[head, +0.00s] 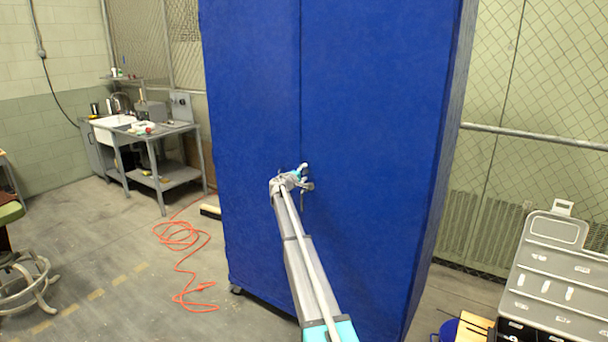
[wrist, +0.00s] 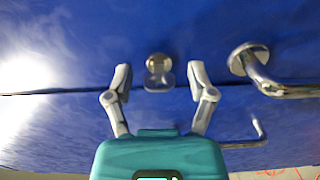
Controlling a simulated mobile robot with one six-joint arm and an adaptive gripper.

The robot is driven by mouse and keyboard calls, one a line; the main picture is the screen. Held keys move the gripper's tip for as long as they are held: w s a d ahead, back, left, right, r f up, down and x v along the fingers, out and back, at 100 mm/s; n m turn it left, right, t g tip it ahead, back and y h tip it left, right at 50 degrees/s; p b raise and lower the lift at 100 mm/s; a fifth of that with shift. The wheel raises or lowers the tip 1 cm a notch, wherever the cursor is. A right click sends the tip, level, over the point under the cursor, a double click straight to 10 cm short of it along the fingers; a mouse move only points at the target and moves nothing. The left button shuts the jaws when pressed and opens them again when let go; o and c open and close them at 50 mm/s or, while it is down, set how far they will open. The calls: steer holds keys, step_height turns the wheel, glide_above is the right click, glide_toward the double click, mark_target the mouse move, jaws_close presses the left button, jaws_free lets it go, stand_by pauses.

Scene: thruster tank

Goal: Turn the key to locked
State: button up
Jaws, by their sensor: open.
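A tall blue cabinet (head: 370,130) with two doors fills the middle of the head view. In the wrist view a small metallic key (wrist: 159,80) sits in its round lock on the blue door (wrist: 90,40), near the door seam. My gripper (wrist: 160,75) is open, with one finger on each side of the key in the picture and a visible gap on both sides. How far the fingertips are from the door is hard to tell. In the head view my gripper (head: 292,180) is at the cabinet front by the seam and hides the key.
A chrome handle (wrist: 262,76) stands out right of the key in the wrist view, close to my right finger; another bent bar (wrist: 257,132) shows below it. An orange cord (head: 180,240) lies on the floor left of the cabinet. A grey case (head: 555,280) stands at the right.

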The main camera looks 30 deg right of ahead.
steer(key=shift+a, duration=0.1)
steer(key=v, duration=1.2)
steer(key=shift+f, duration=0.1)
stand_by(0.4)
steer(key=s+a+f+m+g+y, duration=0.2)
steer(key=s+a+f, duration=0.2)
steer(key=s, duration=0.5)
steer(key=s+a+f+m+g+y, duration=0.25)
steer(key=s+a+f, duration=0.2)
steer(key=s, duration=0.55)
steer(key=s+a+f+m+g+y, duration=0.1)
steer(key=s+a+f+y, duration=0.25)
steer(key=s, duration=0.55)
steer(key=s+a+f+g+y, duration=0.2)
steer(key=s+a, duration=0.6)
steer(key=s, duration=0.4)
steer(key=s+a+f+g+y, duration=0.1)
steer(key=s+a+f+y, duration=0.3)
steer(key=s+a, duration=0.5)
steer(key=s+y, duration=0.1)
steer(key=s, duration=0.2)
steer(key=shift+s+f+g, duration=0.2)
steer(key=shift+f+g, duration=0.05)
steer(key=shift+g, duration=0.1)
steer(key=shift+a+m, duration=0.15)
steer(key=shift+m, duration=0.1)
